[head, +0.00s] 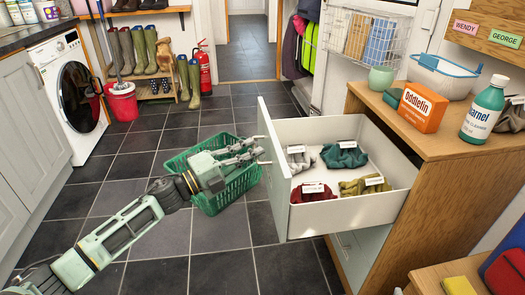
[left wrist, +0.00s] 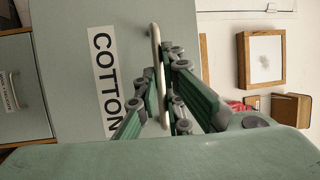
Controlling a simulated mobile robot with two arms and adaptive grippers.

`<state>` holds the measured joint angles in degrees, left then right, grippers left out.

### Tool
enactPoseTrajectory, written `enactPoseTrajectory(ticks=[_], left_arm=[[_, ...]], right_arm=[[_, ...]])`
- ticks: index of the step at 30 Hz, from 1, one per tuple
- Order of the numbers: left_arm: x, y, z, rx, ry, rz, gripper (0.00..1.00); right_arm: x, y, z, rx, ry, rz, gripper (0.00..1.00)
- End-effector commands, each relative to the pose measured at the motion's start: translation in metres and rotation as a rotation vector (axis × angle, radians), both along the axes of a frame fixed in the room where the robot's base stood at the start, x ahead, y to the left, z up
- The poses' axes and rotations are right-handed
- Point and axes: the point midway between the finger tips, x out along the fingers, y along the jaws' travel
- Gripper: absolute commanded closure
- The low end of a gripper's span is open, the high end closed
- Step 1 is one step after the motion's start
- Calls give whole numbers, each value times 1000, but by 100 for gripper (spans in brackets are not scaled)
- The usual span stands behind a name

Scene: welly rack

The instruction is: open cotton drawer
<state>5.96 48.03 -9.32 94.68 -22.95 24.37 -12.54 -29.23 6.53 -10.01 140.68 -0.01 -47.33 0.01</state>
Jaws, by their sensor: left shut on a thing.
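The cotton drawer (head: 355,208) is pulled far out of the wooden cabinet in the head view. Its pale green front with a COTTON label (left wrist: 104,80) fills much of the left wrist view. My left gripper (head: 257,150) is at the drawer front. In the left wrist view its fingers (left wrist: 163,88) are shut on the pale bar handle (left wrist: 155,42). Several folded, tagged garments lie inside, among them a teal one (head: 344,156) and a red one (head: 312,193). My right gripper is not in view.
A green basket (head: 212,204) stands on the tiled floor below my left gripper. The wooden cabinet (head: 452,150) carries an orange box (head: 421,108) and a green bottle (head: 484,108). A washing machine (head: 75,95) stands at left. The near floor tiles look clear.

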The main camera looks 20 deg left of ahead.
Motion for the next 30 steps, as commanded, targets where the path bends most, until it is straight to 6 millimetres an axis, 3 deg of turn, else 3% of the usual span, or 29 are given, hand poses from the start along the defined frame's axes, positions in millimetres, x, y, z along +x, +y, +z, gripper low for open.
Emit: enactPoseTrajectory(ticks=[15,16,21,30], left_arm=[[-5,4,-4,-2,8,-6,100],[-5,4,-4,-2,8,-6,90],[-5,4,-3,-2,6,-4,75],[-4,5,-1,0,2,-2,73]], right_arm=[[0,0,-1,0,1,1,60],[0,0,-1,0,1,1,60],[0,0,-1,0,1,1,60],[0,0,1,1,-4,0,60]])
